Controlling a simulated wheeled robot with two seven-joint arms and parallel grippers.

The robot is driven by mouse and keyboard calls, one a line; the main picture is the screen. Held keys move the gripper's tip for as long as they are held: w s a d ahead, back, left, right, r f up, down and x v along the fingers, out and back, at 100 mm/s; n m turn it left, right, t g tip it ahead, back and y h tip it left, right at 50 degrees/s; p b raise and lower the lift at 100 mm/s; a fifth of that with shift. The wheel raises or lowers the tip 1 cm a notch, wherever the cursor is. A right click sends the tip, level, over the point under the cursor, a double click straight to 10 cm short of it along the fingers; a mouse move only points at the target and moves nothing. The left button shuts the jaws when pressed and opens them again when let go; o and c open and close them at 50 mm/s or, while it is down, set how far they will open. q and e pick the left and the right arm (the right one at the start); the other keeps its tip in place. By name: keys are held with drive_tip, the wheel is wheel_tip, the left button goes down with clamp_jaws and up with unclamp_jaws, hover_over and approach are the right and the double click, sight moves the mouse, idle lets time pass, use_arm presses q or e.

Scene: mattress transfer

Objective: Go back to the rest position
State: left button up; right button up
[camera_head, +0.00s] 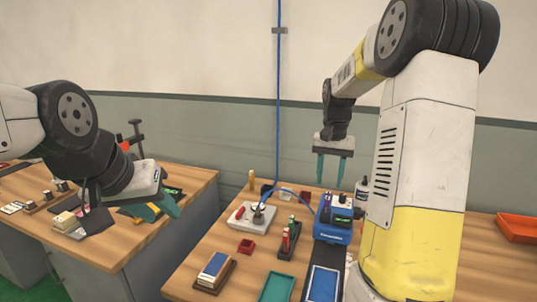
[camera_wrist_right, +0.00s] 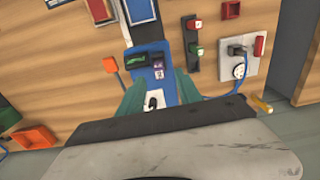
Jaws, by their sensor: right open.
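My right gripper (camera_head: 333,168) hangs above the far part of the right workbench, its two teal fingers pointing down, apart and empty. In the right wrist view the teal fingertips (camera_wrist_right: 160,92) stand apart over a blue machine (camera_wrist_right: 150,65) with a small green display. That machine also shows in the head view (camera_head: 333,222), below and beside the gripper, not touching it. My left gripper (camera_head: 165,207) is over the left workbench (camera_head: 120,245), its teal fingers seen from the side, so I cannot tell whether they are parted.
The right workbench (camera_head: 225,240) holds a white block with a knob (camera_head: 252,216), a small red box (camera_head: 246,246), a teal tray (camera_head: 277,288) and a blue tray (camera_head: 322,284). An orange tray (camera_head: 518,228) lies at the far right. A blue hose (camera_head: 278,100) runs up the wall.

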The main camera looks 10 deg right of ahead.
drive_tip(key=s+a+r+n+t, duration=0.2)
drive_tip(key=s+a, duration=0.2)
drive_tip(key=s, duration=0.3)
drive_tip(key=s+a+r+n+t+y, duration=0.1)
drive_tip(key=s+a+r+t, duration=0.1)
drive_tip(key=s, duration=0.6)
drive_tip(key=s+a+r+n+t+y, duration=0.1)
drive_tip(key=s+a+r+n+t, duration=0.1)
drive_tip(key=s+a+r, duration=0.2)
drive_tip(key=s+a, duration=0.2)
drive_tip(key=s, duration=0.1)
drive_tip(key=shift+s+a+n, duration=0.2)
drive_tip(key=shift+s+n, duration=0.1)
